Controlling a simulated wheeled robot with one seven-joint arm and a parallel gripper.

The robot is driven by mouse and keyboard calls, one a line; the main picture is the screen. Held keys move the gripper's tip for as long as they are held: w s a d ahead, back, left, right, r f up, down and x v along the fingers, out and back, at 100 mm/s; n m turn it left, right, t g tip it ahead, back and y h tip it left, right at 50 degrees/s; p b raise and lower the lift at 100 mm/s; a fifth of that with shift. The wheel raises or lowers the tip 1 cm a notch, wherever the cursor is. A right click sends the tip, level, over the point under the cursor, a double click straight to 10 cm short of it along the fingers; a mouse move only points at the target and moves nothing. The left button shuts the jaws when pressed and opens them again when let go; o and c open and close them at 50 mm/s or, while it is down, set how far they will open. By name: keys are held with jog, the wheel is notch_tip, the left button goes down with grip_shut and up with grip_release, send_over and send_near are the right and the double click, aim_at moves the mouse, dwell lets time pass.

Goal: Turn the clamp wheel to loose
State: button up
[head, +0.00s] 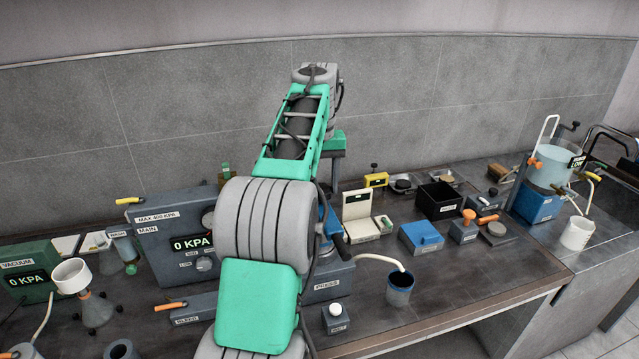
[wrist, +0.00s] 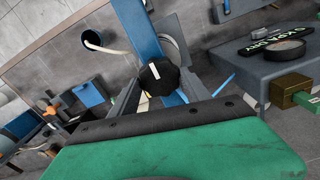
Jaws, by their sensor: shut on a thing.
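The clamp wheel (wrist: 158,77) is a black knob with a white mark, seen in the wrist view at the end of a blue bar (wrist: 137,28). My gripper (wrist: 158,95) is shut on the wheel, with its fingers at the wheel's sides; their tips are hard to make out. In the head view my arm hides the wheel and most of the fingers. Part of the press (head: 328,287), a grey base labelled PRESS with blue uprights, shows there just right of my arm.
A blue box (head: 421,236) and a black bin (head: 439,199) stand farther right. The main console (head: 160,240) is close on the left. The front right bench top is fairly clear.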

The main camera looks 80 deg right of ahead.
jog(key=o, duration=1.4)
notch_tip(320, 180, up, 8)
jog(key=shift+f, duration=0.1)
jog(key=shift+w, duration=0.1)
